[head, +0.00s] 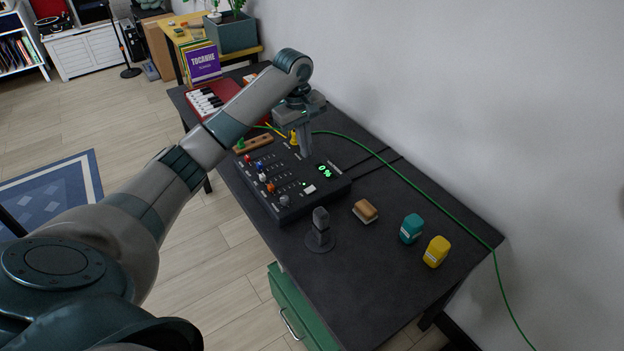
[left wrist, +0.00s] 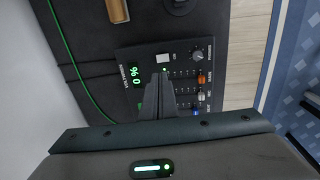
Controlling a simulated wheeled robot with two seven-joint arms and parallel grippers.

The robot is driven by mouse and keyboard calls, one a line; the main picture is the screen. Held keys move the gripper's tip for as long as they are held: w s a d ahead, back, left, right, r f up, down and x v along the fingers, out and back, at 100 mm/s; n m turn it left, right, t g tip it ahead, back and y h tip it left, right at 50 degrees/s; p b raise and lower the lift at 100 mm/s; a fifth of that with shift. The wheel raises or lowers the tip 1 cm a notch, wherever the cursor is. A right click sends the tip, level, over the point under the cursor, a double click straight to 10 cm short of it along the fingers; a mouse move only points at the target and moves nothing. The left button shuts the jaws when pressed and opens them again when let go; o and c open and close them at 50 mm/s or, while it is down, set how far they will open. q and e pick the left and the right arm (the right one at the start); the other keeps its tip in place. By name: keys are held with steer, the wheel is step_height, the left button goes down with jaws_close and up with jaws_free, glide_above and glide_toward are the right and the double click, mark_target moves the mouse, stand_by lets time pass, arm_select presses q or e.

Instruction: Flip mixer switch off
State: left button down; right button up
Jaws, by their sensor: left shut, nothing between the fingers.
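The mixer (head: 325,193) is a dark box on the black table, with coloured slider knobs, a white button and a green display reading "0%". It also shows in the left wrist view (left wrist: 182,52), with the display, the white button, a knob and orange, white and blue sliders. My left gripper (head: 306,155) is shut and empty, pointing down over the back part of the mixer near the display. In the left wrist view its fingertips (left wrist: 163,77) are beside the display; whether they touch the panel I cannot tell. The fingers hide part of the panel. My right gripper is not in view.
A microphone (head: 320,230), a brown block (head: 365,211), a teal jar (head: 411,229) and a yellow jar (head: 436,251) stand on the table (head: 380,290). A red keyboard (head: 213,99) lies behind the mixer. A green cable (head: 440,205) runs along the wall side.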

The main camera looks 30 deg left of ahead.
arm_select(q)
steer(key=f, duration=0.1)
steer(key=p, duration=0.4)
glide_toward(312, 188)
steer(key=f, duration=0.6)
steer(key=shift+w+d+f, duration=0.2)
steer(key=shift+w, duration=0.15)
